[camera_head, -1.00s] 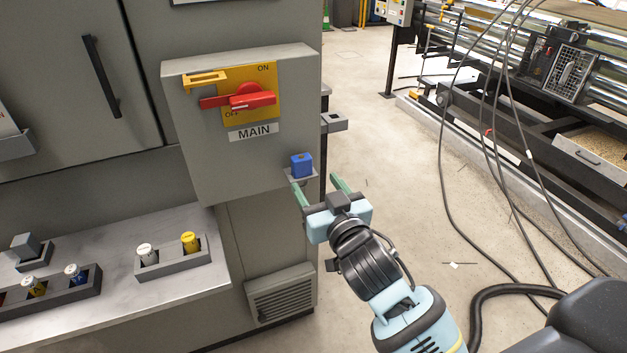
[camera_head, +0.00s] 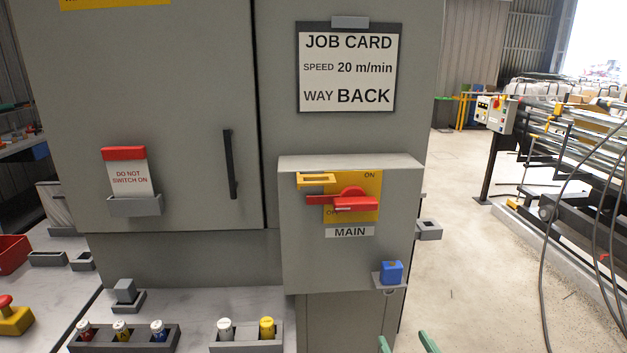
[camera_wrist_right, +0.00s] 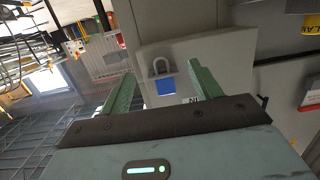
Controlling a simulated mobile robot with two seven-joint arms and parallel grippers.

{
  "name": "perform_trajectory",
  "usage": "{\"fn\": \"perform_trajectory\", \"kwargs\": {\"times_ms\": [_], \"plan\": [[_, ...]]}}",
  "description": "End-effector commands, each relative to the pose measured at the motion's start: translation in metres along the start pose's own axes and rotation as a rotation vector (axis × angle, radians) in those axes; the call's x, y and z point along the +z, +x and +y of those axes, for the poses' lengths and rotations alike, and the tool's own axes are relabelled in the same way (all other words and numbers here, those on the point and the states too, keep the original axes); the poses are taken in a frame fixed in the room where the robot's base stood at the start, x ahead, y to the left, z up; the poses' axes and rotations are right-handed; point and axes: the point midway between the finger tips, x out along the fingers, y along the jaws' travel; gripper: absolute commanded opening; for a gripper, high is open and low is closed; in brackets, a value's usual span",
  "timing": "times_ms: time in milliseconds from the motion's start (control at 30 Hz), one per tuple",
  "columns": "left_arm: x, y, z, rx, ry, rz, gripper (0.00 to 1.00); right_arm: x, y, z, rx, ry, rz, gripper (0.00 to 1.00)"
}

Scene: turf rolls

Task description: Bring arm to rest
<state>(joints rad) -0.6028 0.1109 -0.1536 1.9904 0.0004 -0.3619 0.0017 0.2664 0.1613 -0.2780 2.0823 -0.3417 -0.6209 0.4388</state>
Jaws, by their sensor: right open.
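My right gripper (camera_head: 406,344) is at the bottom edge of the head view, with only its two green fingertips showing. In the right wrist view the gripper (camera_wrist_right: 160,75) is open, with nothing held between its fingers. A blue padlock (camera_head: 391,272) sits on a small grey ledge on the switch box, above the fingertips in the head view. The padlock (camera_wrist_right: 165,87) shows between and beyond the fingers in the wrist view, its shackle visible and apart from them. The rest of my right arm is out of the head view. My left gripper is not in view.
The grey switch box (camera_head: 303,240) carries a red MAIN handle (camera_head: 353,203) on a yellow plate. A bench (camera_head: 195,310) holds trays with several small cylinders. A job card (camera_head: 347,72) hangs above. Open floor (camera_head: 465,270) lies right of the cabinet, before the machine.

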Motion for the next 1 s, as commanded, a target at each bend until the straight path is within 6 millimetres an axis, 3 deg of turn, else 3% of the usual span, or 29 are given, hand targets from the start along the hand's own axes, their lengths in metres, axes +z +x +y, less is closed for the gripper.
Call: {"fn": "perform_trajectory", "kwargs": {"times_ms": [33, 200, 367, 500, 700, 833, 1000], "plan": [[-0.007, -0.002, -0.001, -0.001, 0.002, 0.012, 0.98, 0.027, -0.013, -0.002, -0.011, -0.002, -0.056, 0.63], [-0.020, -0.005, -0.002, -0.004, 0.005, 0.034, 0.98, 0.112, -0.065, -0.006, -0.052, -0.012, -0.222, 0.63], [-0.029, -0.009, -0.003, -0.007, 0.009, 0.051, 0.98, 0.182, -0.129, -0.009, -0.084, -0.014, -0.369, 0.63], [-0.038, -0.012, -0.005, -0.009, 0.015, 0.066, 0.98, 0.231, -0.193, -0.011, -0.106, -0.012, -0.487, 0.63], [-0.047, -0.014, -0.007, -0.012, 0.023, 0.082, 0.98, 0.273, -0.265, -0.012, -0.123, -0.008, -0.603, 0.63], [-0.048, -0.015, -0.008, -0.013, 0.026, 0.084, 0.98, 0.282, -0.286, -0.012, -0.128, -0.007, -0.634, 0.63], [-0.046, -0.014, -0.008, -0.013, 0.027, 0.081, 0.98, 0.285, -0.290, -0.012, -0.129, -0.008, -0.642, 0.63]]}}
